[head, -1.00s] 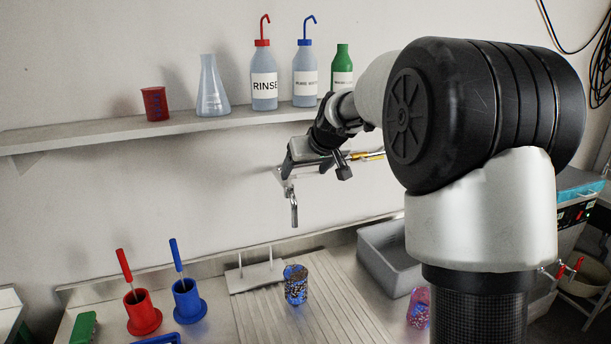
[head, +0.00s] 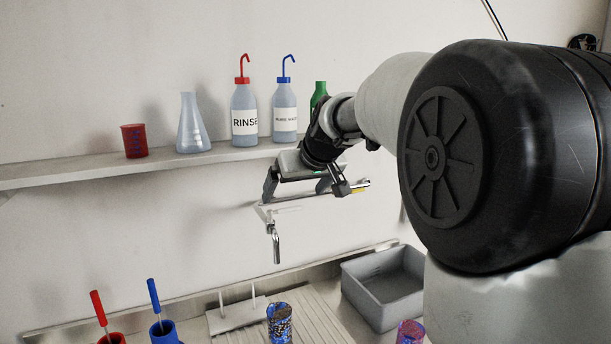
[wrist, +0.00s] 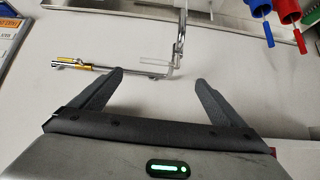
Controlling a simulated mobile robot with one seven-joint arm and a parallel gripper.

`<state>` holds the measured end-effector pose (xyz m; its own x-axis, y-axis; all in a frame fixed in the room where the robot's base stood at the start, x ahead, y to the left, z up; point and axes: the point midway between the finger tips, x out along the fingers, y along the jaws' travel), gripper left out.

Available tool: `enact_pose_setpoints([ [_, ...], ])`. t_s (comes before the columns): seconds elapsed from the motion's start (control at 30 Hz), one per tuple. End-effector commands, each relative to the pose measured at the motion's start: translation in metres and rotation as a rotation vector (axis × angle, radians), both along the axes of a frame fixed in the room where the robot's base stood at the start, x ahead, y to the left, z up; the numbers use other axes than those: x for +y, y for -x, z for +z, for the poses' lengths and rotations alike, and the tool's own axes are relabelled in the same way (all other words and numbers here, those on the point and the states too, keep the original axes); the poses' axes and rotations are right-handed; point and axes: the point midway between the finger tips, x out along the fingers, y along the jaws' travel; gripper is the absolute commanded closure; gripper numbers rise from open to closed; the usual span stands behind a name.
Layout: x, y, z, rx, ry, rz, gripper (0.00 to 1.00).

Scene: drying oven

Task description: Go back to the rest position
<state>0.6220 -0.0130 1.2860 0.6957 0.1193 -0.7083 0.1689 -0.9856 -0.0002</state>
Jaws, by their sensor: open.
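My gripper (head: 296,188) is held up in front of the wall, below the shelf. Its two dark fingers are spread and nothing is between them; the wrist view also shows this (wrist: 159,79). A metal tap with a down-turned spout (head: 275,242) shows just below and left of the gripper in the head view. I cannot tell the exact gap between fingers and tap.
The wall shelf (head: 70,172) holds a red beaker (head: 134,140), a flask (head: 192,125) and several bottles. Below are a grey basin (head: 385,290), a blue-speckled container (head: 280,322), a pink-purple one (head: 410,332), and red and blue holders at lower left. Open wall lies left of my gripper.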

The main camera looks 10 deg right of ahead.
Motion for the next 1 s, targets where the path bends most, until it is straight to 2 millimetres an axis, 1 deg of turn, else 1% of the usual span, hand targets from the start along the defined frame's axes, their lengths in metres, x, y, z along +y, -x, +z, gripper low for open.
enact_pose_setpoints([
  [0.03,-0.002,0.009,0.011,-0.005,0.001,-0.001,0.06],
  [0.23,-0.007,0.040,0.041,-0.003,0.001,0.000,0.06],
  [0.4,-0.010,0.056,0.056,0.000,0.000,0.000,0.06],
  [0.5,-0.010,0.062,0.061,0.002,0.000,0.000,0.06],
  [0.57,-0.007,0.072,0.063,0.011,0.000,-0.002,0.06],
  [0.67,0.002,0.108,0.065,0.047,-0.001,-0.016,0.06],
  [0.7,0.006,0.130,0.063,0.067,-0.001,-0.025,0.06],
  [0.77,0.012,0.167,0.057,0.105,0.002,-0.042,0.06],
  [0.8,0.015,0.193,0.050,0.132,0.002,-0.056,0.06],
  [0.87,0.017,0.230,0.038,0.168,0.006,-0.078,0.06],
  [0.9,0.018,0.253,0.029,0.192,0.007,-0.093,0.06],
  [1.0,0.017,0.301,0.005,0.238,0.014,-0.127,0.06],
])
